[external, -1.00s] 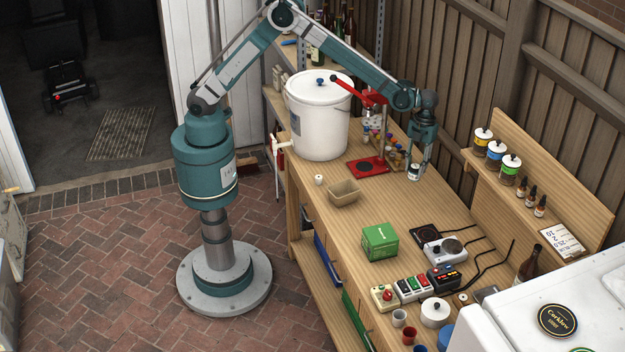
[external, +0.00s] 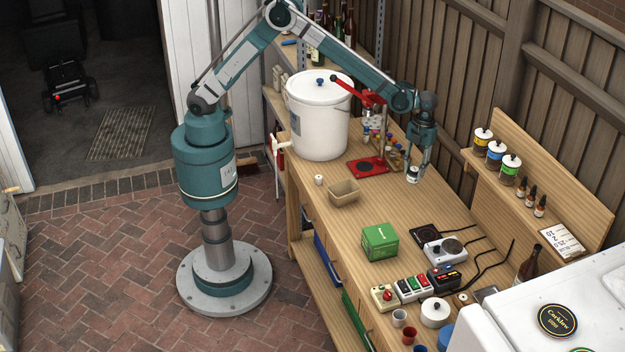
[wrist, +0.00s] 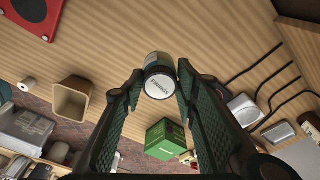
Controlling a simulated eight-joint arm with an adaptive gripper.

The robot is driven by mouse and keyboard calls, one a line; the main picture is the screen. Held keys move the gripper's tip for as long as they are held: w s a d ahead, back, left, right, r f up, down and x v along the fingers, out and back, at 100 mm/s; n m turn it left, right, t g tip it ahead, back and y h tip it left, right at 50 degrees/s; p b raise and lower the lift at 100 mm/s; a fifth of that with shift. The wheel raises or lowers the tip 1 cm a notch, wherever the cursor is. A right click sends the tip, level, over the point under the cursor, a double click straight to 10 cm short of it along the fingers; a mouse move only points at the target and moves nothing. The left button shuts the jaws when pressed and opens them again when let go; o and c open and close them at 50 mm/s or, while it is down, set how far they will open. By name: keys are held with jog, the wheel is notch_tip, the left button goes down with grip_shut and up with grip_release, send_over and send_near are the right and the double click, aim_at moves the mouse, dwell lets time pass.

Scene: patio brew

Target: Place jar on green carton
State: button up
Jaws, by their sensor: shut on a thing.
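In the external view the jar (external: 413,174) is at the lower end of my gripper (external: 417,165), over the back part of the bench. My gripper (wrist: 157,88) is shut on it. I cannot tell whether the jar touches the bench. The green carton (external: 380,242) stands on the bench, nearer the camera and to the left of the jar. It also shows in the wrist view (wrist: 166,139), below the jar.
A red press stand (external: 368,166) and small bottles stand left of my gripper. A tan open box (external: 343,192) is left of the carton. Bare bench lies between jar and carton.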

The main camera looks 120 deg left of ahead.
jog(key=d+r+p, duration=0.1)
jog(key=d+r, duration=0.3)
jog(key=d, duration=1.2)
notch_tip(320, 180, up, 5)
jog(key=n+p, duration=0.2)
send_over(381, 233)
jog(key=shift+d+f, duration=0.1)
jog(key=shift+f, duration=0.1)
jog(key=shift+f, duration=0.1)
jog(key=shift+f, duration=3.05)
jog(key=shift+c, duration=0.2)
jog(key=shift+f, duration=1.9)
jog(key=shift+f, duration=0.15)
